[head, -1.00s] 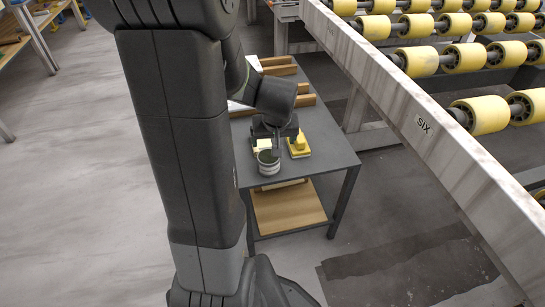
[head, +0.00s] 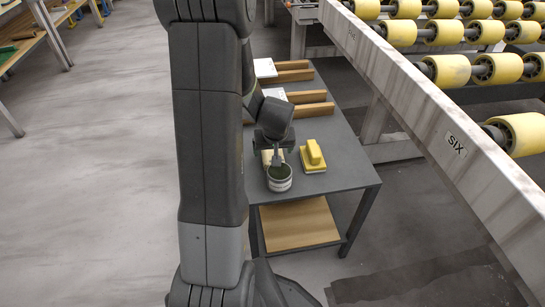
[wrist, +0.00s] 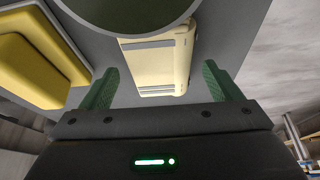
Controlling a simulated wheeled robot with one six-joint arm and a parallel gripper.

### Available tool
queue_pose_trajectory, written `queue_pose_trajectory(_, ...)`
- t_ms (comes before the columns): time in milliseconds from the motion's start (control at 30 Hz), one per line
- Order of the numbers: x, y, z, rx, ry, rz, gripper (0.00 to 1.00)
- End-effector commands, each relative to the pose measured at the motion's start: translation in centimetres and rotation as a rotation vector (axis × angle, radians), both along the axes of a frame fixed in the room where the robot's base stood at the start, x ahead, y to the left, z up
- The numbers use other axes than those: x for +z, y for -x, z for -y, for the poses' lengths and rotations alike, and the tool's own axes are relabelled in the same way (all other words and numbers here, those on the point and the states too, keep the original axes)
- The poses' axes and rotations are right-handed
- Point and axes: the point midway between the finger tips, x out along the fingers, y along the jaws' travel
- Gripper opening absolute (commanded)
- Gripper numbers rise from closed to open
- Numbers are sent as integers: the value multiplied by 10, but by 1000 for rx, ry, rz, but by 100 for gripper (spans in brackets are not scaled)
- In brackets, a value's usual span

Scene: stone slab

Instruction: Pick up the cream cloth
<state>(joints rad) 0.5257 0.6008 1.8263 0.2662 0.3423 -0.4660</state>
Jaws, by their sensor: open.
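The cream cloth (head: 266,156) lies folded on the dark grey table, partly hidden behind the can and my gripper in the head view. In the wrist view the cloth (wrist: 157,68) shows as a pale folded piece with a grey band, ahead of and between my fingers. My gripper (wrist: 160,88) is open, its two green-padded fingers apart with nothing between the tips. In the head view my gripper (head: 277,158) hangs low by the cloth, just behind the can. Whether it touches the cloth cannot be told.
A round can (head: 279,179) with a dark green inside stands directly in front of the cloth. A yellow block with a handle (head: 314,158) sits right of it. Wooden racks (head: 300,97) stand farther back. The table's (head: 335,180) front right is clear. A roller conveyor (head: 440,115) runs at right.

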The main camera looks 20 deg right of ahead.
Motion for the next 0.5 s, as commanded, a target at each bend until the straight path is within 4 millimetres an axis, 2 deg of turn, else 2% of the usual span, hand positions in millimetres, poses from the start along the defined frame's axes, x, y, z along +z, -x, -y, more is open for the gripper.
queue_pose_trajectory(33, -8, -3, 0, 1, -1, -1, 85)
queue_pose_trajectory(100, -12, -4, 1, 1, -1, -1, 85)
queue_pose_trajectory(300, -11, -5, 1, 2, 1, 0, 85)
queue_pose_trajectory(500, -11, -5, 1, 2, 1, 0, 45)
